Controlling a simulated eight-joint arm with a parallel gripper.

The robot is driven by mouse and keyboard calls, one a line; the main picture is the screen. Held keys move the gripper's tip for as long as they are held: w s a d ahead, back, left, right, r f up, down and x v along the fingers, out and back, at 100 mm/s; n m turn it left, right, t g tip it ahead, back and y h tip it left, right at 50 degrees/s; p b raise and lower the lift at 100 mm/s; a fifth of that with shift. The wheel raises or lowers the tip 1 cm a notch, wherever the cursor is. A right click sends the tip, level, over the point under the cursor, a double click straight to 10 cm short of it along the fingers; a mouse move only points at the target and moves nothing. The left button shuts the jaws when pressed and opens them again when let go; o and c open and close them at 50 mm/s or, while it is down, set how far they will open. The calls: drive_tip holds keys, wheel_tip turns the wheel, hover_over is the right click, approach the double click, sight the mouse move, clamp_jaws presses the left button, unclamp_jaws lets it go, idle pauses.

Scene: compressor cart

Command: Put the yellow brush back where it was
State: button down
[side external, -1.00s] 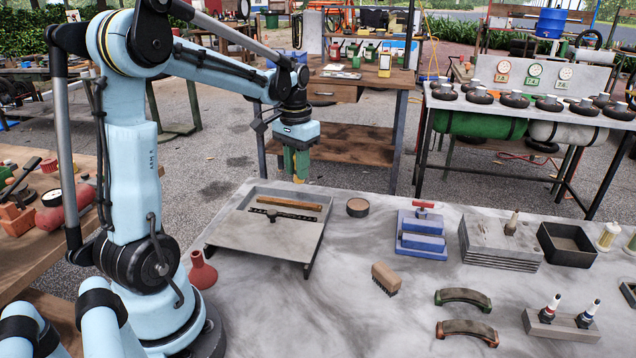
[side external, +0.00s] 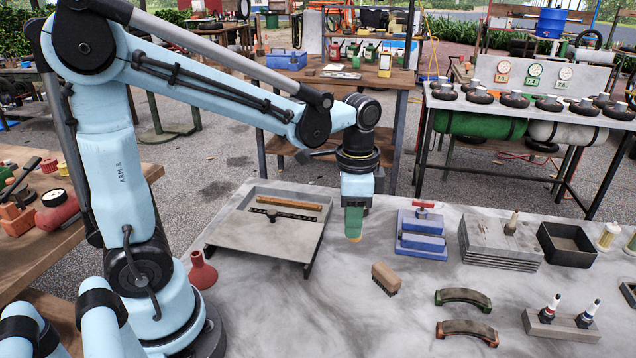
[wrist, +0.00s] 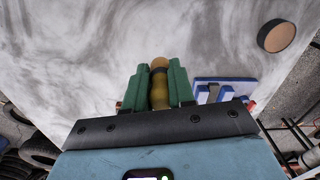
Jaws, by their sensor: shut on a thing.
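My gripper (side external: 353,222), with green fingers, points down over the marbled table, right of the grey tray. In the wrist view the brush's ochre, ridged body (wrist: 159,84) stands between the two green fingers (wrist: 159,88). The rest of the brush is hidden by the fingers and the gripper body. I cannot tell exactly how high it is above the table.
Near my gripper are the grey tray (side external: 225,240), a blue vise (side external: 421,243) and a brown scrub brush (side external: 386,278). A round tin (wrist: 276,36) shows in the wrist view. Farther right are stacked plates (side external: 488,252) and a black bin (side external: 566,256).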

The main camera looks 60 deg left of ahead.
drive_tip(key=w+a+f, duration=0.1)
drive_tip(key=a, duration=0.1)
drive_tip(key=a+f, duration=0.2)
drive_tip(key=a, duration=0.1)
drive_tip(key=w+a+f, duration=0.1)
drive_tip(key=a+f, duration=0.1)
drive_tip(key=a, duration=0.1)
drive_tip(key=shift+w, duration=0.3)
drive_tip(key=shift+f, duration=2.05)
drive_tip(key=shift+f, duration=0.15)
drive_tip(key=c, duration=1)
unclamp_jaws()
drive_tip(key=shift+o, duration=0.2)
wheel_tip(320, 180, up, 12)
drive_tip(key=s+d+n+t, duration=0.6)
drive_tip(key=s+d+t, duration=0.1)
drive_tip(key=d, duration=0.1)
drive_tip(key=shift+s+r+n, duration=0.15)
drive_tip(key=shift+r+n, duration=0.1)
drive_tip(key=shift+n, duration=0.15)
